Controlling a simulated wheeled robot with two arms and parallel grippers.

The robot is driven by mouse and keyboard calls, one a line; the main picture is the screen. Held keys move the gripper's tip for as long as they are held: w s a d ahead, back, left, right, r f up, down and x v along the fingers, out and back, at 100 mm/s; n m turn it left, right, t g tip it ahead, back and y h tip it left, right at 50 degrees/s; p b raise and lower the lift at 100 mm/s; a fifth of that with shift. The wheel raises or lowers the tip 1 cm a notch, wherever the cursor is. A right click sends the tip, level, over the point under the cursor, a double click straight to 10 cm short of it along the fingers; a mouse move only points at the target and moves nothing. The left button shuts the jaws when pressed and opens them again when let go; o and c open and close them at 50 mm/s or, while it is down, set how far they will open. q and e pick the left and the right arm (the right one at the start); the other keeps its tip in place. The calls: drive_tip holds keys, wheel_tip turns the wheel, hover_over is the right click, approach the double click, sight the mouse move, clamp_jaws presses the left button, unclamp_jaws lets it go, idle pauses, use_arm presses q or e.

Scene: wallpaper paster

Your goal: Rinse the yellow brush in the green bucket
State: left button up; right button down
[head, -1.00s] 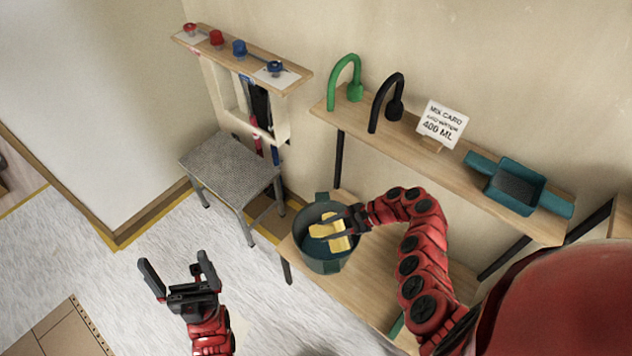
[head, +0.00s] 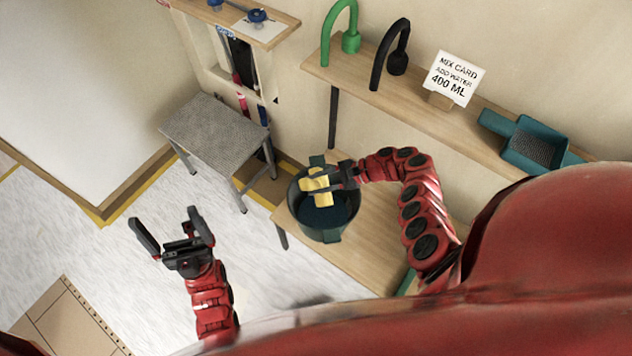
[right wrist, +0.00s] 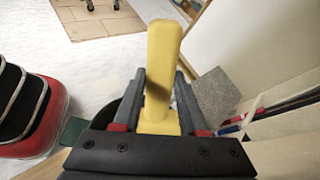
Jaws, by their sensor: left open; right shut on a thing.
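The yellow brush (head: 318,187) is in my right gripper (head: 328,184), which is shut on it. In the right wrist view the brush (right wrist: 161,75) stands out between the two fingers (right wrist: 160,105). The dark green bucket (head: 335,234) stands on the low wooden bench. The brush is over the bucket's back part, near its rim; I cannot tell how far it is above the liquid. The dark bottom or liquid (head: 322,215) shows in front of the brush. My left gripper (head: 166,225) is open and empty over the floor at the left.
The low bench (head: 375,235) holds the bucket. A wall shelf (head: 425,108) above carries a green tap (head: 350,40), a black tap (head: 398,62), a mix card (head: 456,75) and a teal tray (head: 525,135). A grey step stool (head: 212,135) stands left of the bucket.

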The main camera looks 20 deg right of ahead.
wheel_tip(320, 180, down, 17)
drive_tip(key=b, duration=1.4)
drive_tip(key=shift+r+b, duration=0.2)
drive_tip(key=shift+b, duration=0.1)
drive_tip(key=shift+s, duration=0.1)
wheel_tip(320, 180, down, 3)
drive_tip(key=shift+s+a+r, duration=0.1)
drive_tip(key=shift+a, duration=0.05)
idle(0.8)
drive_tip(key=shift+a, duration=1.4)
